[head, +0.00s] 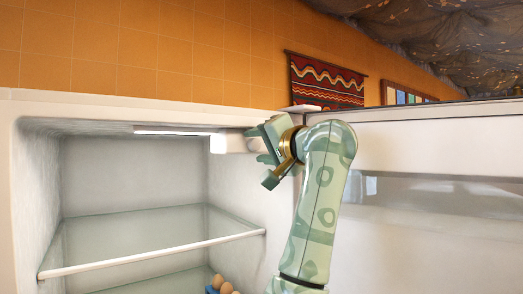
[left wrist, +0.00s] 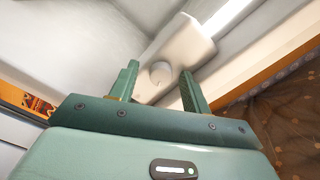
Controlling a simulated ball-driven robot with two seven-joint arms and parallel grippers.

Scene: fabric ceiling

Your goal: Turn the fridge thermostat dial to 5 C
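The thermostat dial (left wrist: 160,74) is a small round white knob on a white housing (left wrist: 187,42) under the fridge ceiling. In the head view the housing (head: 232,143) shows at the top right of the fridge interior, and my gripper hides the dial. My left gripper (head: 261,146) is at the right end of the housing. In the left wrist view its two green fingers (left wrist: 160,88) are open, with the dial showing between and beyond them and a gap on each side. No scale marks or numbers are readable on the dial. My right gripper is not in view.
The fridge (head: 110,104) stands open, with its door (head: 430,140) swung to the right. A glass shelf (head: 150,240) with a white front edge lies below. Eggs (head: 222,285) sit lower down. A lit strip (head: 175,132) runs along the ceiling beside the housing.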

